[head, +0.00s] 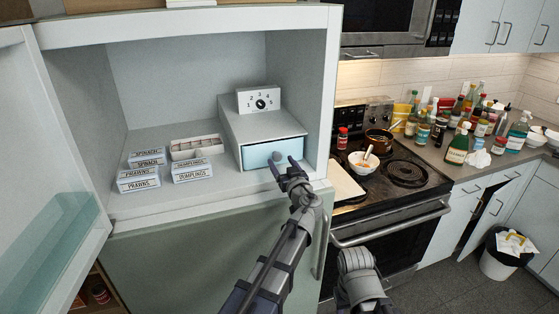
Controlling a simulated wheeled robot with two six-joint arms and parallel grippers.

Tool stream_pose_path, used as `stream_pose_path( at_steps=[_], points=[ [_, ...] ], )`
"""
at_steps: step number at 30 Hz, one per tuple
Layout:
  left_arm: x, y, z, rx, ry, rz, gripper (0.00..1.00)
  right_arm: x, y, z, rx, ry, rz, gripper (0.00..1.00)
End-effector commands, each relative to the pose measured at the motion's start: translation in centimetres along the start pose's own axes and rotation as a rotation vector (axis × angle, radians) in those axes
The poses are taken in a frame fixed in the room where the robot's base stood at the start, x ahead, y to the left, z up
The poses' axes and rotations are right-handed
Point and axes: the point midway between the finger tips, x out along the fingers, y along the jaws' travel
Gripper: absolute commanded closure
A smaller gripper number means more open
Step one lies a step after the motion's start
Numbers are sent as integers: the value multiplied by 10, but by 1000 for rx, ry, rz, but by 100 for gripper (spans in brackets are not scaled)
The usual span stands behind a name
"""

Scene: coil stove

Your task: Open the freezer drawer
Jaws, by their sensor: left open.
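The freezer drawer (255,155) has a pale blue front and sits in a grey box housing (262,124) inside the open freezer compartment. Its front looks flush or nearly flush with the housing. A round bluish knob (277,156) is on the drawer front. My left gripper (284,168) is open, just in front of and below the knob, its fingers pointing at it. I cannot tell whether they touch it. My right gripper is not in view; only a grey part of my right arm shows at the bottom.
The freezer door (45,190) is open at left. A stove (395,185) with a bowl (363,163) is at right.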

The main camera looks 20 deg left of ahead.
Motion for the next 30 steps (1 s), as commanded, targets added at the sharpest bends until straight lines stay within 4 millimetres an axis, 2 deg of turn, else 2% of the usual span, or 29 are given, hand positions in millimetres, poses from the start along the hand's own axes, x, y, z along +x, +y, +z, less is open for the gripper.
stream_pose_path(
  at_steps=[1, 6, 17, 30],
  points=[
    [9, 1, 0, 0, 0, -2, 29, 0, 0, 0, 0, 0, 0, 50],
    [21, 0, 0, 0, 0, 0, 29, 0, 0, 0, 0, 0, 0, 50],
    [24, 0, 0, 0, -1, 0, 30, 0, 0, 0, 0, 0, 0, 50],
    [24, 0, 0, 0, -1, 0, 79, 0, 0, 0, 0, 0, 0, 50]
  ],
)
